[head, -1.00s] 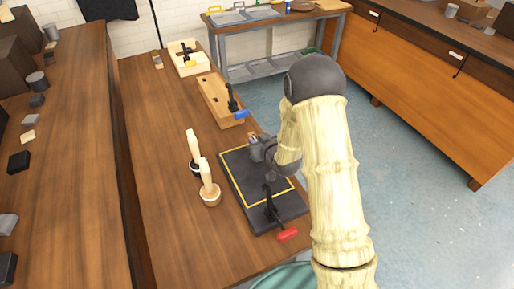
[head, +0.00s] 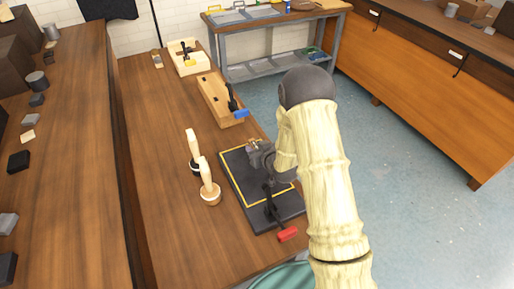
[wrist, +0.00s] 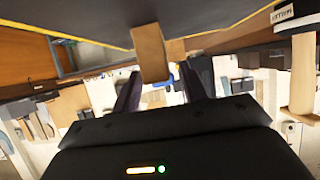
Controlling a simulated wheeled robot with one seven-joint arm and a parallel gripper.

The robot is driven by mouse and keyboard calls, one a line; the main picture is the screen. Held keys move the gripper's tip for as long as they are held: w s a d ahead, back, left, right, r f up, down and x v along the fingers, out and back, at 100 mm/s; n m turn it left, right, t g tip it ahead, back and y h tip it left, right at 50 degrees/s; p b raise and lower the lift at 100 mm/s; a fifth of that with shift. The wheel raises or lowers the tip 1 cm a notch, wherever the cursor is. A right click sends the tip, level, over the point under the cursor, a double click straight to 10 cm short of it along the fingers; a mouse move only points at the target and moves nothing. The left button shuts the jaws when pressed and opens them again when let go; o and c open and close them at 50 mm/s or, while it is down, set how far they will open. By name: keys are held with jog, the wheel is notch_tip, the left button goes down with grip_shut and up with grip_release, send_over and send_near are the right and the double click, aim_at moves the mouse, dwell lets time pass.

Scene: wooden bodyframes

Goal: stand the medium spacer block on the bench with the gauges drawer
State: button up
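A light wooden block (wrist: 151,53) stands out from the dark board with the yellow outline (wrist: 60,36) in the wrist view. A smaller-looking wooden piece (wrist: 176,49) shows just behind it. I cannot tell which is the medium spacer. In the head view, small wooden pieces (head: 253,145) show at the far part of the board (head: 239,182), beside my gripper (head: 260,155). In the wrist view my gripper (wrist: 162,82) has its fingers apart, with the near block between them and gaps on both sides. A bench with labelled drawers (head: 435,95) stands at right; its labels are unreadable.
Two wooden-handled tools (head: 208,185) stand left of the board. A black clamp with a red handle (head: 288,234) sits at its near edge. A wooden fixture with a blue-handled clamp (head: 220,100) lies beyond. Open floor (head: 420,200) separates the benches.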

jog(key=shift+r, duration=0.15)
jog(key=b+v, duration=0.1)
jog(key=v, duration=1.1)
jog(key=shift+b, duration=0.3)
jog(key=shift+s+a, duration=0.1)
jog(key=s+d+r+m+g+h, duration=0.2)
jog(key=s+d+r+g, duration=0.1)
jog(key=s, duration=0.5)
jog(key=s+d+r+m+g+h, duration=0.2)
jog(key=s+g, duration=0.4)
jog(key=s, duration=0.3)
notch_tip(320, 180, up, 2)
jog(key=d+h, duration=0.1)
jog(key=d, duration=0.1)
jog(key=shift+s+d+m, duration=0.2)
jog(key=shift+d+m, duration=0.1)
jog(key=shift+o, duration=0.5)
jog(key=shift+r, duration=0.1)
